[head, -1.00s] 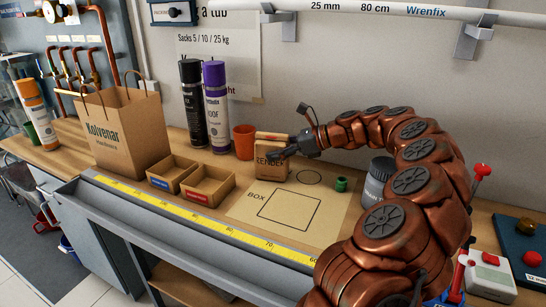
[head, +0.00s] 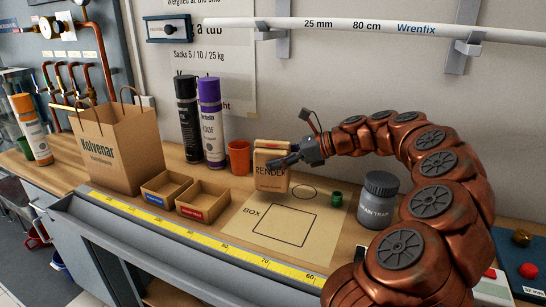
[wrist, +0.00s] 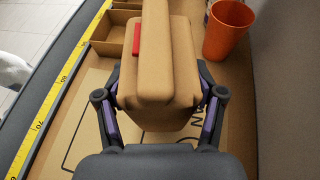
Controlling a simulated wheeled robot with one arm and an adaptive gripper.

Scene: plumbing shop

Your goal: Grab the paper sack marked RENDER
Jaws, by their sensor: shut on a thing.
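The paper sack marked RENDER (head: 271,170) is a small brown block-shaped bag with a folded top. In the head view it is at the back of the bench, right of the orange cup. My gripper (head: 287,159) reaches it from the right, with a dark finger across its front. In the wrist view the sack (wrist: 158,85) fills the middle, and my gripper (wrist: 160,105) has one finger on each side of it, shut on it. The sack's far side is hidden.
An orange cup (head: 239,157) stands close left of the sack. Two open cardboard bins (head: 203,203) are to the front left. A marked sheet (head: 250,243) with a BOX outline lies in front. A small green fitting (head: 336,198) and a grey DRAIN TRAP jar (head: 378,198) are to the right.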

